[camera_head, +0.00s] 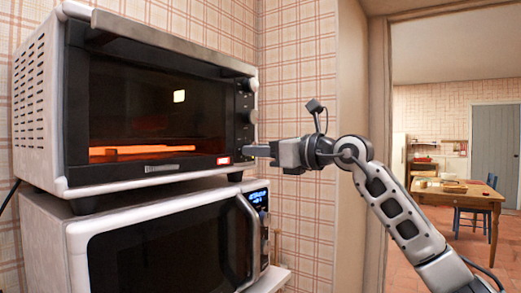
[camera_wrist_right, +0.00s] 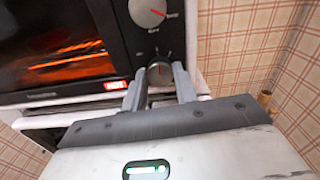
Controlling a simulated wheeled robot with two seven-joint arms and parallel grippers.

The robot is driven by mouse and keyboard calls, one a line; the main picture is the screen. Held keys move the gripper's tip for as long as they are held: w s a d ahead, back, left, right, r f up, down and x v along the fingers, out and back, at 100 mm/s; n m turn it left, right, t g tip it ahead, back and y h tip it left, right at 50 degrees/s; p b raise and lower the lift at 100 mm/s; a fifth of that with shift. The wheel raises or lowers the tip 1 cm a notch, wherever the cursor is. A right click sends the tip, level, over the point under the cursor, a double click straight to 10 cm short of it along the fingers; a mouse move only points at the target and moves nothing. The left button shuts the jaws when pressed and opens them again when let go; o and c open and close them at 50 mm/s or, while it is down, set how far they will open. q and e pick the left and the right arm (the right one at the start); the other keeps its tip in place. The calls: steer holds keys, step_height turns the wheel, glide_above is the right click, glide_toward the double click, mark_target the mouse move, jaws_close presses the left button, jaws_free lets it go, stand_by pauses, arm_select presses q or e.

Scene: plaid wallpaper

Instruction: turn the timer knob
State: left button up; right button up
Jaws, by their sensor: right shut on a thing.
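The toaster oven (camera_head: 150,42) stands on top of a white microwave, with its glass door shut and an orange glow inside. Its control panel runs down the right side of its front, with knobs one above another. My right gripper (camera_head: 252,151) is at the lowest knob in the head view, and its fingers cover that knob there. In the right wrist view the fingers of my right gripper (camera_wrist_right: 159,84) are closed around the lowest knob (camera_wrist_right: 159,70). A larger knob (camera_wrist_right: 147,11) shows above it. My left gripper is not seen.
The microwave (camera_head: 150,208) stands below the oven, its handle (camera_head: 250,242) projecting close under my right gripper. A plaid wall is behind. A doorway at right opens to a room with a wooden table (camera_head: 455,194) and a blue chair (camera_head: 474,218).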

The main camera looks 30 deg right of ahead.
arm_select(q)
steer(key=p, duration=0.1)
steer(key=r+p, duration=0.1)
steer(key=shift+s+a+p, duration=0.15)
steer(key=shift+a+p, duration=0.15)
arm_select(e)
steer(key=m, duration=1.6)
steer(key=shift+m, duration=0.3)
steer(key=o, duration=1)
steer(key=shift+c, duration=0.2)
